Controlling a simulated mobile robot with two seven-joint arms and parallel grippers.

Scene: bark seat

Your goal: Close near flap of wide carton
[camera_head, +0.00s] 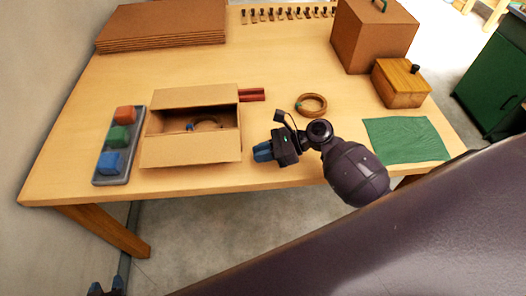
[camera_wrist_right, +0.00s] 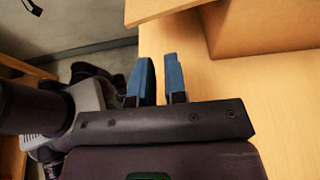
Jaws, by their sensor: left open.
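The wide carton (camera_head: 241,117) sits on the table, its top open. Its near flap (camera_head: 190,151) is folded outward on the side toward me, and the far flap (camera_head: 195,97) is also open. Inside are a ring-shaped item and a small blue thing, partly hidden. My right gripper (camera_head: 263,152) is just right of the near flap, apart from it, at the table's front edge. In the right wrist view its blue fingers (camera_wrist_right: 160,78) have a narrow empty gap, with carton cardboard (camera_wrist_right: 270,28) ahead at upper right. My left gripper (camera_head: 106,287) is open, low at the bottom left, away from the carton.
A grey tray (camera_head: 97,180) with red, green and blue blocks stands close left of the carton. A dark red item (camera_head: 252,95) lies at its right back corner. A wooden ring (camera_head: 312,104), green cloth (camera_head: 405,139) and wooden box (camera_head: 401,86) are further right.

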